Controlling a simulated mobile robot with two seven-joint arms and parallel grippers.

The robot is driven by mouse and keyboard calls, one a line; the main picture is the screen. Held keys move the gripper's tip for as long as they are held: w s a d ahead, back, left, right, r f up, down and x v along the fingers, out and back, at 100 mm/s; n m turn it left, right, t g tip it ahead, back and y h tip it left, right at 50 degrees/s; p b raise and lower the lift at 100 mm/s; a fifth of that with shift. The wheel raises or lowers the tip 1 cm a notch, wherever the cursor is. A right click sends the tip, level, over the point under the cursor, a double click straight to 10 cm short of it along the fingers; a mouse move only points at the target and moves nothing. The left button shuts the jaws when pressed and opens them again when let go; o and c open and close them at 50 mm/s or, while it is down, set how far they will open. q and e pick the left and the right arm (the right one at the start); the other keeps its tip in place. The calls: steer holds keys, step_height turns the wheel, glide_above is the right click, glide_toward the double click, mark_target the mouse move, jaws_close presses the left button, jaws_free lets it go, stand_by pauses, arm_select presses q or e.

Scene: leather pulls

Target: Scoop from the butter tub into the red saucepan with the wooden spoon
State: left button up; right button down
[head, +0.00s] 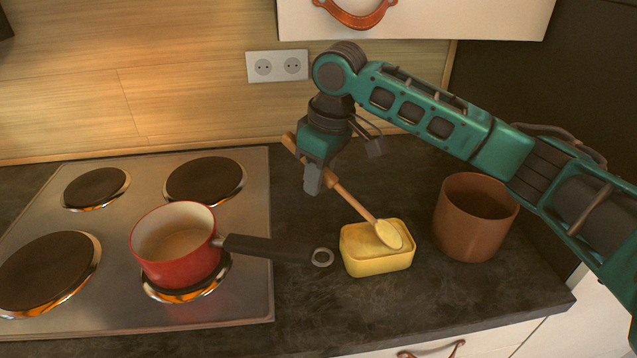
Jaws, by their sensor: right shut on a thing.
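The red saucepan (177,263) sits on the front right burner of the hob, its black handle pointing right. Its pale inside looks empty. The yellow butter tub (378,264) stands on the dark counter just right of the handle's end. The wooden spoon (352,202) slants down to the right, with its yellowish bowl end at the tub's opening, over or in the butter. I cannot tell how deep it is. My right gripper (314,180) is shut on the spoon's handle, up and left of the tub. My left gripper is not in view.
A brown pot (474,218) stands right of the tub, below my right arm. The steel hob (245,298) has several burners with orange glowing rims. The saucepan's handle (268,248) reaches over the counter. A wall socket (277,66) is behind; bare counter lies in front.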

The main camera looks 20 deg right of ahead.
steer(key=shift+r, duration=2.45)
steer(key=shift+s, duration=0.1)
